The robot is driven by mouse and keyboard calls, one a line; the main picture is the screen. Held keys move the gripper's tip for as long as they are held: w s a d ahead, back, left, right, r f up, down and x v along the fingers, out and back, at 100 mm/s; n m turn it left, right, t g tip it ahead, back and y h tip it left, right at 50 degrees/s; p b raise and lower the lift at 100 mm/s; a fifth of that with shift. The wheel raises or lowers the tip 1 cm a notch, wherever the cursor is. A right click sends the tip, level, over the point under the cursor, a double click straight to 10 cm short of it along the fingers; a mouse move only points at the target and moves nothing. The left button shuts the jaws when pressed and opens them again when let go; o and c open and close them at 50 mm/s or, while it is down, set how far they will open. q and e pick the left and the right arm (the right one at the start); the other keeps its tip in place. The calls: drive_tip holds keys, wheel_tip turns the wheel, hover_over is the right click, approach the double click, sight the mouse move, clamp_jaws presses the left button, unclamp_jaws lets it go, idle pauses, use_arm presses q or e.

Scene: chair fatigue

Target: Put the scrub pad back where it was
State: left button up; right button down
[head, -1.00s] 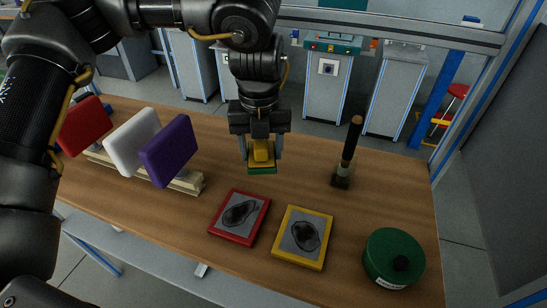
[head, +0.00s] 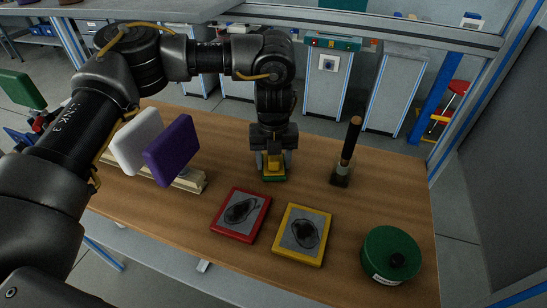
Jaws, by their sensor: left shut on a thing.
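The scrub pad (head: 273,177), yellow on top with a green underside, is in the jaws of my left gripper (head: 273,163). The gripper points down and is shut on the pad. The pad is over the wooden table (head: 225,170), behind the red-framed plate and the yellow-framed plate. I cannot tell whether its green underside touches the table. My right gripper is not in view.
A red-framed plate (head: 241,214) and a yellow-framed plate (head: 302,235), each with a dark smudge, lie in front. A black-handled brush (head: 349,145) stands at right, a green round tin (head: 391,255) front right. White (head: 136,140) and purple (head: 172,150) panels stand in a rack at left.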

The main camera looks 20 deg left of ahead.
use_arm(q)
drive_tip(key=shift+s, duration=0.1)
drive_tip(key=o, duration=1)
drive_tip(key=shift+f, duration=0.1)
drive_tip(key=shift+c, duration=0.2)
wheel_tip(320, 180, up, 12)
drive_tip(key=shift+r, duration=0.2)
